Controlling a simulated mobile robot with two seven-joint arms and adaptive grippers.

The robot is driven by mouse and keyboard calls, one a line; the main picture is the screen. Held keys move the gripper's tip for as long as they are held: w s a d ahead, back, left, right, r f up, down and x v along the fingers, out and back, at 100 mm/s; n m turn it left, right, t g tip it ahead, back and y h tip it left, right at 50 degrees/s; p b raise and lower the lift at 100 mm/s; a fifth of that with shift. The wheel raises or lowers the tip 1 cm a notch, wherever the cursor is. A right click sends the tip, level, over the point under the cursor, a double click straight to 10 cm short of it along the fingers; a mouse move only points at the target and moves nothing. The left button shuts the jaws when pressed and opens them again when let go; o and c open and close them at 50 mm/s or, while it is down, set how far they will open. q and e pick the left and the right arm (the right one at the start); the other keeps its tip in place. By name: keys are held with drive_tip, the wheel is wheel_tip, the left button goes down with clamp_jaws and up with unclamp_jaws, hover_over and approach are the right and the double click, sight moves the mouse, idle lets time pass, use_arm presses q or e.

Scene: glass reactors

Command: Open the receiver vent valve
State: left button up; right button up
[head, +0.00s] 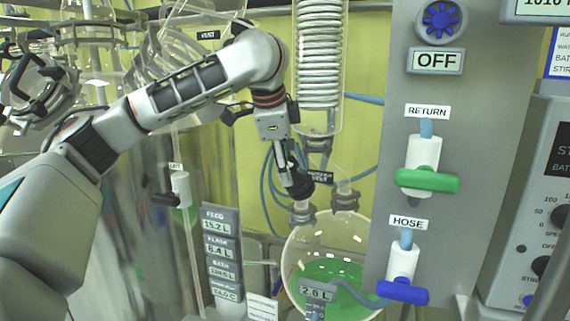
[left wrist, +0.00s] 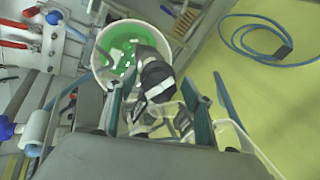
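The receiver (head: 312,245) is a round glass flask with green liquid, low in the middle of the head view; it also shows at the top of the left wrist view (left wrist: 103,58). A small dark label (head: 320,177), apparently a vent label, hangs above its neck. My left gripper (head: 299,188) points down beside this label, above the flask. In the left wrist view, its two fingers stand apart on either side of a black knob-like part (left wrist: 157,78) with a white band. I cannot tell whether they touch it. The valve's handle position is unclear. My right gripper is in neither view.
A grey panel right of the flask carries a return valve with a green handle (head: 428,181) and a hose valve with a blue handle (head: 403,291). A glass coil condenser (head: 319,60) stands above the flask. A readout board (head: 222,262) stands left of it.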

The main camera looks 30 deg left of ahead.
use_arm(q)
drive_tip(key=v, duration=1.2)
idle(0.5)
